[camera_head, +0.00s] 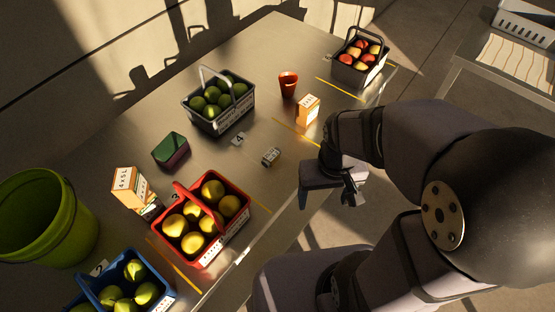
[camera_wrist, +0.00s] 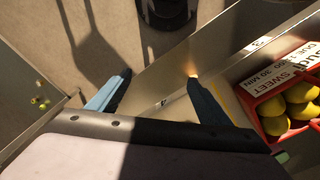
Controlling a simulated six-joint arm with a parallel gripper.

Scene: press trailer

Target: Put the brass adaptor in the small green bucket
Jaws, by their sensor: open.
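A green bucket (camera_head: 42,215) stands at the left edge of the head view, its inside empty as far as I can see. I cannot make out a brass adaptor in either view; it is hidden or too small to tell. My gripper (camera_head: 328,192) is over the table's right edge, well away from the bucket. In the wrist view my gripper (camera_wrist: 157,88) has its two blue-grey fingers wide apart with nothing between them, above the table edge and the floor.
On the table (camera_head: 245,180) stand a red basket (camera_head: 239,232), a blue basket (camera_head: 160,298), a grey basket of green fruit (camera_head: 215,128) and a far basket (camera_head: 350,77). Cartons (camera_head: 307,109), an orange cup (camera_head: 288,85), a green box (camera_head: 170,150) and a small labelled block (camera_head: 271,156) lie between.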

